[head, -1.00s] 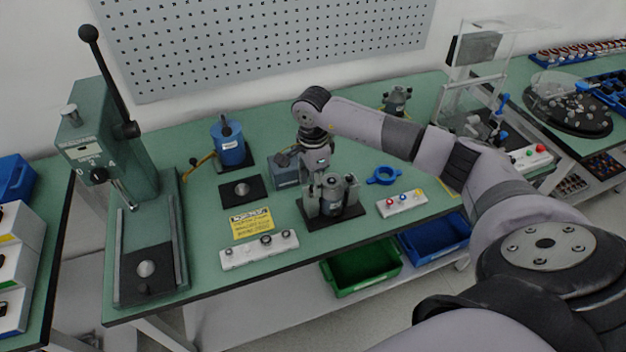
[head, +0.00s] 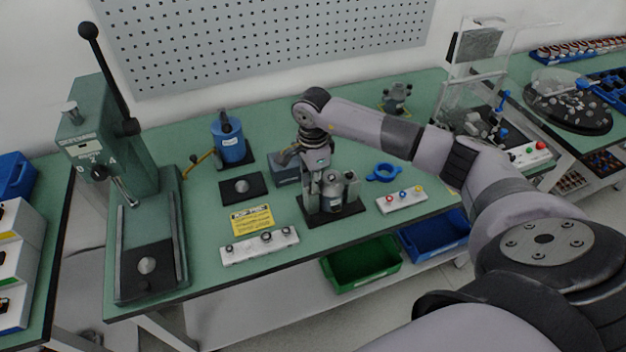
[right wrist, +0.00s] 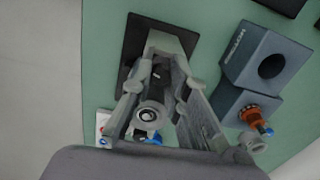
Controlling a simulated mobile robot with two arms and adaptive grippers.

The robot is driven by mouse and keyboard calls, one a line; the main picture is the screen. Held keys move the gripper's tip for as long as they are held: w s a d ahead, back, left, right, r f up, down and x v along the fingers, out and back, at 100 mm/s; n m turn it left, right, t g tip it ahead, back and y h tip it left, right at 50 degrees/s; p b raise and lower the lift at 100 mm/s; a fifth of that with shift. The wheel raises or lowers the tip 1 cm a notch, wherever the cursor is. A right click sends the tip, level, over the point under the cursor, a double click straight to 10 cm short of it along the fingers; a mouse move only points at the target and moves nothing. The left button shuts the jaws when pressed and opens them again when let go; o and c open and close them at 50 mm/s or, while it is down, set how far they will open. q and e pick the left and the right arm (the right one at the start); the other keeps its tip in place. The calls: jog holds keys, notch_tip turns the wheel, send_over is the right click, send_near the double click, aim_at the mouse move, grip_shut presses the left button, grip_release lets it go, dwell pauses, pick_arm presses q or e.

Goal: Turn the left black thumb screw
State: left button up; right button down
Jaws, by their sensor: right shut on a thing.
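The stator fixture, a grey metal cylinder (head: 333,193) between upright posts on a black base plate (head: 345,213), stands on the green bench in the head view. My right gripper (head: 314,198) points down at the fixture's left post, and is shut. In the right wrist view, my right gripper (right wrist: 157,74) has a small dark part between its fingers, in keeping with the left black thumb screw, which the fingers mostly hide. The black plate also shows there (right wrist: 137,50). My left gripper is not in view.
A white strip with knobs (head: 259,247) is at the front left. A green lever press (head: 120,160) stands far left.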

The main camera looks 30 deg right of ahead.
jog(key=n+b, duration=0.2)
jog(key=b, duration=0.1)
jog(key=shift+f, duration=0.2)
jog(key=shift+r+n+b, duration=0.2)
jog(key=shift+n+b, duration=0.2)
jog(key=shift+n, duration=0.1)
jog(key=c, duration=1.5)
grip_release()
jog(key=shift+c, duration=0.2)
jog(key=shift+r, duration=0.15)
notch_tip(320, 180, up, 12)
